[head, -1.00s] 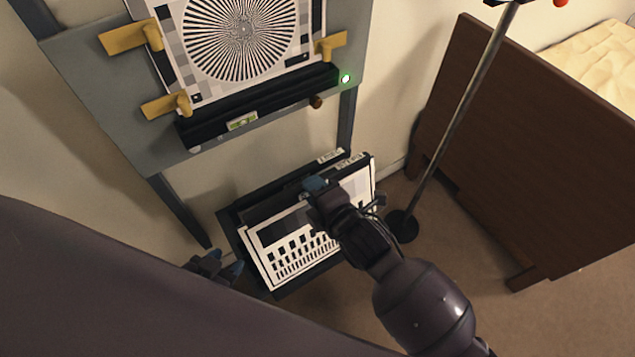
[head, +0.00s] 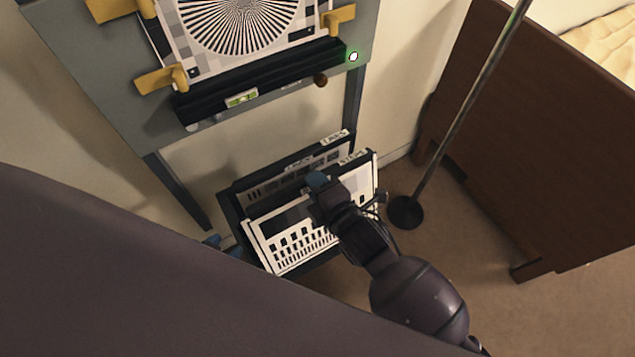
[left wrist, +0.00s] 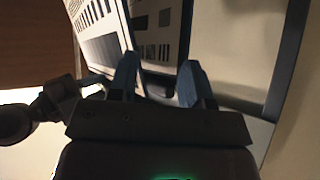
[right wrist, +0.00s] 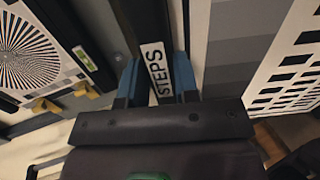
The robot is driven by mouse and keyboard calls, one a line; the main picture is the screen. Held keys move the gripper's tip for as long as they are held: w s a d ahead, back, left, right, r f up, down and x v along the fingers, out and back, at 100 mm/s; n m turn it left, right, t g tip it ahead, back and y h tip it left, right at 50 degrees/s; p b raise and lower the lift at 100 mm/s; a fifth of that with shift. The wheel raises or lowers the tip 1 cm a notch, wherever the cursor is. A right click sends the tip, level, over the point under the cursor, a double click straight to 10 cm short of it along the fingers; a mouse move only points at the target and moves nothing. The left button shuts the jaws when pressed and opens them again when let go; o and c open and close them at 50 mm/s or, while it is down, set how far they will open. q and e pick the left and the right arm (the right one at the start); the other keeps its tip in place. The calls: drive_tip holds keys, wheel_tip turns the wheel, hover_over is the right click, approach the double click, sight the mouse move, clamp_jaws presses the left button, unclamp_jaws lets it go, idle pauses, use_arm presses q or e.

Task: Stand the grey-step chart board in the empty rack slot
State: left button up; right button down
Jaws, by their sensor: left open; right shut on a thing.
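The grey-step chart board (head: 300,248) is white-framed, with a grey gradient band above rows of black blocks. It stands leaning at the front of the black rack (head: 230,215). My right gripper (head: 318,180) is shut on its top edge; the right wrist view shows the "STEPS" label (right wrist: 156,70) between the fingers. My left gripper (head: 218,243) is open beside the rack's left side, mostly hidden by my body. In the left wrist view its fingers (left wrist: 158,80) are apart, close to the boards' side edges. Whether the board's lower edge is inside a slot cannot be told.
Another labelled chart board (head: 300,175) stands behind in the rack. Above, a panel holds a starburst chart (head: 240,20) with yellow clamps and a black bar with a level. A stand pole with round base (head: 405,212) and a brown bed board (head: 540,150) are on the right.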

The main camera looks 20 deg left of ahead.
drive_tip(key=shift+f, duration=0.65)
idle(0.8)
drive_tip(key=c, duration=0.8)
unclamp_jaws()
drive_tip(key=shift+s+d+r, duration=0.1)
drive_tip(key=shift+d, duration=0.1)
drive_tip(key=p+v, duration=0.2)
drive_tip(key=v, duration=0.8)
drive_tip(key=shift+s, duration=0.1)
